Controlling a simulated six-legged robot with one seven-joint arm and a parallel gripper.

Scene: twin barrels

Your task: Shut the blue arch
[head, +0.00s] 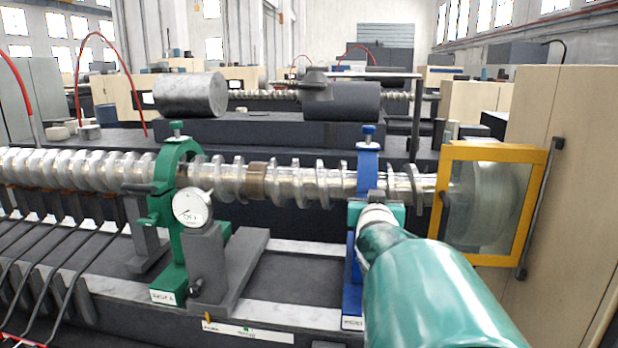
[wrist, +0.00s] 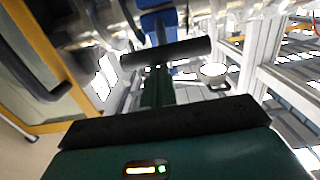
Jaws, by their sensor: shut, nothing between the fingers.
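The blue arch (head: 368,165) stands at the shaft right of centre in the head view, with a blue knob on top and a blue post below. My gripper (head: 377,205), at the end of my teal arm, is shut and empty in front of its middle. It hides the arch's joint and part of its post, so I cannot tell how far the arch is closed, or whether the gripper touches it. In the wrist view a blue part of the arch (wrist: 158,22) shows at the top, beyond the dark bars of my gripper.
A green arch (head: 178,155) with a dial gauge (head: 192,208) stands around the shaft (head: 262,180) to the left. A yellow-framed clear guard (head: 493,205) stands close to the right of my arm. The bench bed (head: 290,257) between the arches is mostly clear.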

